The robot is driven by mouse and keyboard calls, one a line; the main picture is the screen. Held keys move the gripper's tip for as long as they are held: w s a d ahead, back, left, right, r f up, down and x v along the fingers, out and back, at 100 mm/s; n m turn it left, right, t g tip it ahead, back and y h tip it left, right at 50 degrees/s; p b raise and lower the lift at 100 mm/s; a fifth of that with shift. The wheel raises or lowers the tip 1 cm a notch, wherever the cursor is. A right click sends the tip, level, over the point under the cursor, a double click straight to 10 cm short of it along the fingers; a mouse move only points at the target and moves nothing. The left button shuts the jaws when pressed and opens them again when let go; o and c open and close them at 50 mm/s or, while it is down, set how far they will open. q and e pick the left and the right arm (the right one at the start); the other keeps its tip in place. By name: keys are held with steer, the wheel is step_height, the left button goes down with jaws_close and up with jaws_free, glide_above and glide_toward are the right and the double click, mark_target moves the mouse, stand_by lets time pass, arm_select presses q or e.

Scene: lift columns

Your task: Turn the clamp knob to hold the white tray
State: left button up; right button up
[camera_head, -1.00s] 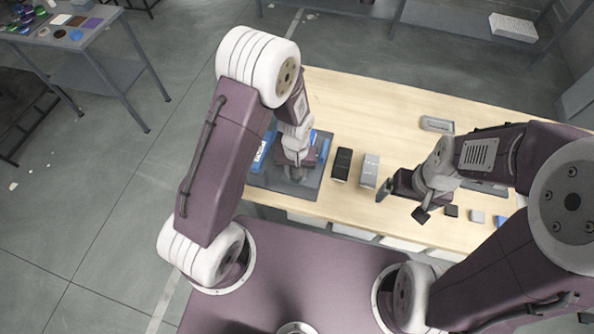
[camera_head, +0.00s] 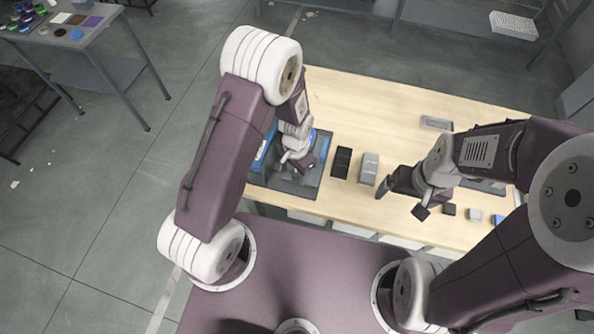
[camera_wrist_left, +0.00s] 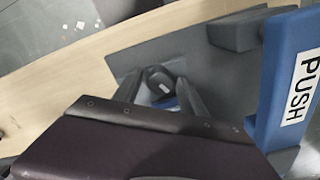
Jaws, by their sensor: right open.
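A dark round knob (camera_wrist_left: 158,78) with a small white mark shows in the left wrist view. It lies between the fingertips of my left gripper (camera_wrist_left: 160,80). The fingers stand apart, one on each side; whether they touch the knob is unclear. In the head view my left gripper (camera_head: 291,168) is low over a dark grey plate (camera_head: 308,188), and the knob is hidden there. A blue part labelled PUSH (camera_wrist_left: 284,75) stands at the right of the left wrist view. My right gripper (camera_head: 402,195) is open and empty above the table. I cannot make out a white tray.
The wooden table (camera_head: 380,100) also bears a black block (camera_head: 341,162), a grey block (camera_head: 368,169) and a grey shallow tray (camera_head: 436,123). Small blocks (camera_head: 475,215) lie at the right front. The table's far middle is clear.

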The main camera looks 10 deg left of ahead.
arm_select(q)
steer(key=shift+r, duration=0.1)
step_height(320, 180, up, 7)
steer(key=p, duration=0.6)
